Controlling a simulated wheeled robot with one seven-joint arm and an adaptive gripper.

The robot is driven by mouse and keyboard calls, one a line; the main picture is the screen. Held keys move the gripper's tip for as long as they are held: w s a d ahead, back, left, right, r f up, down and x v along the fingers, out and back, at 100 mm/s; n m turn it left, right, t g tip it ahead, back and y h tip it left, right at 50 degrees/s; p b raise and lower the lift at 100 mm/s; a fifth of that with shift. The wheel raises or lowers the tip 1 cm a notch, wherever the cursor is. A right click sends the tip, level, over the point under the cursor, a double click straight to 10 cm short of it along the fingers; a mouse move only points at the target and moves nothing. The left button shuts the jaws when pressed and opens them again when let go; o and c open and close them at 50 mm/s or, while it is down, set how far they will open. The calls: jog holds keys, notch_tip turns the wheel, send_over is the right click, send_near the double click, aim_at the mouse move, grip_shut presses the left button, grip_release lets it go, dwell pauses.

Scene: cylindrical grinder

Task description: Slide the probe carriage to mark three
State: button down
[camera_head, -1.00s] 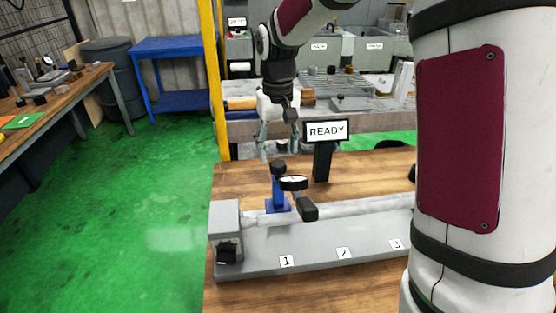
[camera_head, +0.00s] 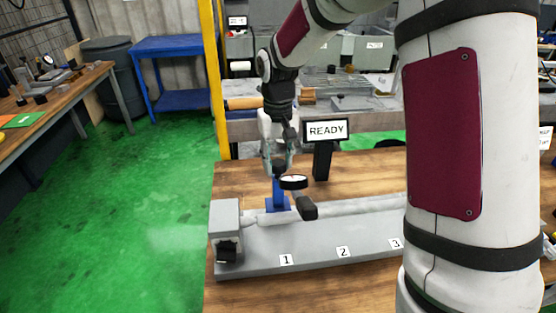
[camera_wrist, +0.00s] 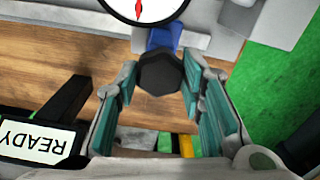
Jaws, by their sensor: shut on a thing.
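The probe carriage (camera_head: 277,198) is a blue block with a black knob on top and a round dial gauge (camera_head: 293,182). It sits on the grey grinder bed (camera_head: 300,246) near mark 1 (camera_head: 286,260). Mark 3 (camera_head: 395,243) is further right, beside my arm. My gripper (camera_head: 278,168) points down over the carriage. In the wrist view the black knob (camera_wrist: 160,73) lies between the teal finger pads, and the blue carriage (camera_wrist: 164,37) shows behind it. The gripper is shut on the knob; finger contact is partly hard to see.
A black stand with a READY sign (camera_head: 326,131) stands behind the bed, right of my gripper. A headstock block (camera_head: 226,215) closes the bed's left end. A grey shaft (camera_head: 350,207) runs along the bed. My arm hides the bed's right end.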

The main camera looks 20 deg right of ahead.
jog(key=s+d+p, duration=0.1)
jog(key=s+d, duration=0.2)
jog(key=d, duration=1.1)
jog(key=s+d+p, duration=0.2)
jog(key=s+d, duration=0.1)
jog(key=d, duration=1.2)
jog(key=shift+d+p, duration=0.25)
jog(key=shift+p, duration=0.05)
jog(key=c, duration=1.1)
grip_release()
jog(key=shift+o, duration=0.2)
jog(key=shift+w+r, duration=0.1)
jog(key=shift+r, duration=0.05)
notch_tip(320, 180, up, 12)
jog(key=shift+a, duration=0.1)
